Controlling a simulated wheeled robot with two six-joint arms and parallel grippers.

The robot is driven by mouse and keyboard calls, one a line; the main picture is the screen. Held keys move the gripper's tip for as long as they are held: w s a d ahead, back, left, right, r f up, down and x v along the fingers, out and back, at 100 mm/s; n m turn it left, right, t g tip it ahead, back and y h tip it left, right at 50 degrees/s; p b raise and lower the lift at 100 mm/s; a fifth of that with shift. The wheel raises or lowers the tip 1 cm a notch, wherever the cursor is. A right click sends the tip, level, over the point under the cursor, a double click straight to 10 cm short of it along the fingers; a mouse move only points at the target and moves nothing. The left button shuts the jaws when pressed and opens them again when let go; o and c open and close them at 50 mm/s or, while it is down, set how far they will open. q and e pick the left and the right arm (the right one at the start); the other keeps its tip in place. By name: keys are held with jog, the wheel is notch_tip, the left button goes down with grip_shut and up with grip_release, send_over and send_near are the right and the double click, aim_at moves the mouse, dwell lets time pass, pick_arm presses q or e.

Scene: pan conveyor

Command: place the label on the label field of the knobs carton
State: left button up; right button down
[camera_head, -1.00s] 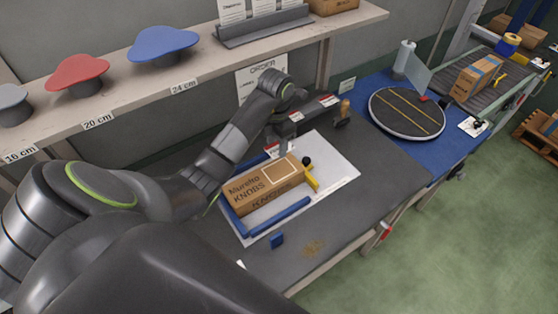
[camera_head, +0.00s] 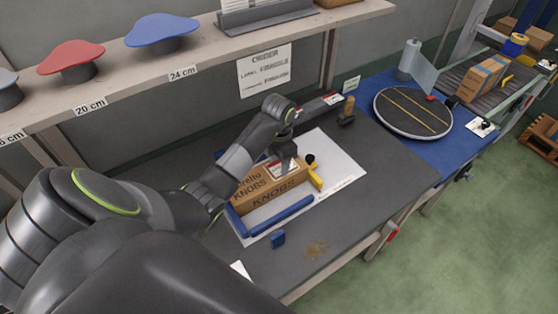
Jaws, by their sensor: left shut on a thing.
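The knobs carton (camera_head: 254,186) is a brown box lettered "KNOBS", lying against blue rails (camera_head: 280,216) on a white board (camera_head: 340,160). My left gripper (camera_head: 284,162) points down over the right part of the carton's top and is shut on the label (camera_head: 287,170), a small white piece with red. The label lies over the outlined label field, at or just above the carton top; I cannot tell whether it touches. The gripper and label hide most of the field. My right gripper is not in view.
A yellow clamp (camera_head: 314,176) with a black knob stands at the carton's right end. A round turntable (camera_head: 412,112) is on the blue mat to the right. An order sheet (camera_head: 265,72) hangs behind.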

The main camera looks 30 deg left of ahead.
pick_arm(q)
jog(key=shift+f, duration=0.15)
jog(key=shift+f+b, duration=0.15)
jog(key=shift+b, duration=0.15)
jog(key=o, duration=1)
jog(key=shift+s, duration=0.1)
